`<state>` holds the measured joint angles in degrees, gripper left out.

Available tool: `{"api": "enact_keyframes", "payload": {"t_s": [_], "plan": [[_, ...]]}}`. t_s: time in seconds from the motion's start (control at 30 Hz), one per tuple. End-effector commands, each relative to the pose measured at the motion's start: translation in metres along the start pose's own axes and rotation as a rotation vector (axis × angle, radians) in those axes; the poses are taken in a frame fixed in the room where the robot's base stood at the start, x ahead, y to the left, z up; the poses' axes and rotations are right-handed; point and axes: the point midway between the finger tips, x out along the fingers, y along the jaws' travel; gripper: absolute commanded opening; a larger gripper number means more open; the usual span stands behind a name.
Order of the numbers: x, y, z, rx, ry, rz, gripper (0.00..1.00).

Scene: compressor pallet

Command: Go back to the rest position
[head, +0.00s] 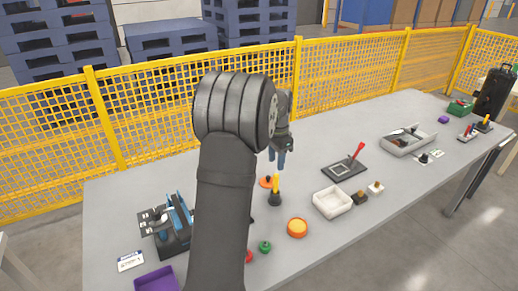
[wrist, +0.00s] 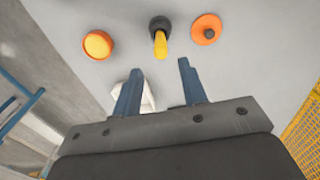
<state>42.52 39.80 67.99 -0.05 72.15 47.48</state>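My gripper (head: 277,160) is above the table (head: 120,205), partly hidden behind my own arm in the head view. In the wrist view its two blue fingers (wrist: 159,68) are apart with nothing held between them. A yellow-handled piece with a black base (head: 275,192) stands below the gripper; it also shows in the wrist view (wrist: 160,44), beyond the fingertips and apart from them. An orange disc with a dark knob (wrist: 206,32) lies to its right in the wrist view, and a round orange-yellow piece (wrist: 98,45) to its left.
A white tray (head: 332,203), a dark plate with a red lever (head: 343,171) and a grey tray (head: 407,142) are to the right. A blue-black fixture (head: 172,232) and a purple bin (head: 157,280) are at the left. A yellow mesh fence (head: 345,80) runs behind the table.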

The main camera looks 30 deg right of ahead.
Motion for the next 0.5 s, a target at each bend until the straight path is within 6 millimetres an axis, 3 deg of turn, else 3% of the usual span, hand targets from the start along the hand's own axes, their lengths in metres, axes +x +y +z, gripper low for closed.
{"api": "enact_keyframes", "payload": {"t_s": [0.17, 0.5], "plan": [[0.015, 0.0, 0.0, 0.0, -0.002, 0.002, 0.39], [0.081, 0.001, 0.001, 0.0, -0.003, 0.003, 0.39]]}}
